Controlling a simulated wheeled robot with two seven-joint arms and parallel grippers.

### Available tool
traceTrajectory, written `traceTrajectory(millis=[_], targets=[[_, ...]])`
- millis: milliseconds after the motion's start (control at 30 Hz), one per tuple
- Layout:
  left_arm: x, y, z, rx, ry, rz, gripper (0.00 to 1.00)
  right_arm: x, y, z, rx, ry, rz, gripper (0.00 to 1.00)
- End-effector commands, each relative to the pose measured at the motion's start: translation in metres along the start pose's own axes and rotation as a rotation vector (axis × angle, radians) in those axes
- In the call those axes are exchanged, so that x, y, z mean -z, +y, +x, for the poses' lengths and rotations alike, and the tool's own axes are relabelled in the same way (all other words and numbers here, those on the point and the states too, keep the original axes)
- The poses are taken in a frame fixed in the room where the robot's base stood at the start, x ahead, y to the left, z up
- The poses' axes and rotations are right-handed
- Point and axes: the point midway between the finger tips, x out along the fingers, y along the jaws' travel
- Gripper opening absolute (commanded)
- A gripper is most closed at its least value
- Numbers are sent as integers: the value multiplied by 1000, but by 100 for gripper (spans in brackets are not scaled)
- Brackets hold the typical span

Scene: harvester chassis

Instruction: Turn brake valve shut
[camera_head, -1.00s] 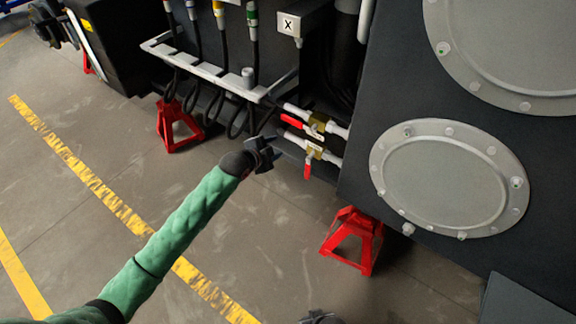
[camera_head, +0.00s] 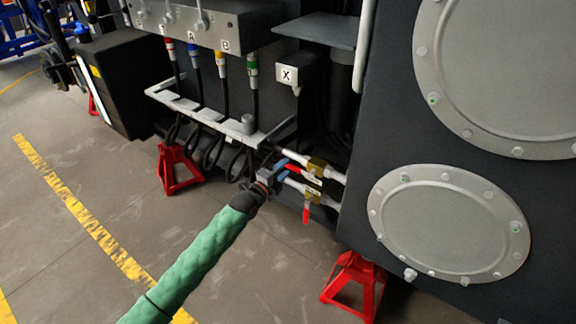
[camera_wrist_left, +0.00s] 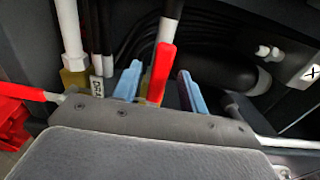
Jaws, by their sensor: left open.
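Two brass valves with white pipes sit low on the chassis in the head view. The upper valve (camera_head: 316,166) has a red handle (camera_head: 292,168) lying along its pipe toward the left. The lower valve (camera_head: 312,196) has a red handle (camera_head: 306,215) hanging down. My left gripper (camera_head: 283,170) is open at the upper handle. In the left wrist view, that red handle (camera_wrist_left: 161,72) stands between my blue fingers (camera_wrist_left: 160,88), with gaps visible beside it. The lower red handle (camera_wrist_left: 24,92) is left, outside the fingers. A small label there is only partly readable, so I cannot tell which is the brake valve.
A grey rail (camera_head: 205,114) with hanging black hoses is above and left of my gripper. A box marked X (camera_head: 287,75) is above. Red stands (camera_head: 354,287) support the chassis. A large dark panel with round covers (camera_head: 450,223) borders the right. The floor at left is open.

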Motion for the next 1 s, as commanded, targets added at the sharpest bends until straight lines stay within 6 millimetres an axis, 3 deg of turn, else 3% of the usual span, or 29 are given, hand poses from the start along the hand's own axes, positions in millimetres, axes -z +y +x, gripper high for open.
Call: traceTrajectory(millis=[233,600,800,1000], targets=[[0,-1,26,1,0,-3,43,0,0,-1,0,0,0,0],[0,0,31,0,0,-1,43,0,-2,-1,2,0,1,0],[0,0,31,0,0,-1,3,0,-2,-1,1,-1,1,0],[0,0,31,0,0,-1,0,0,-1,-1,1,-1,1,0]])
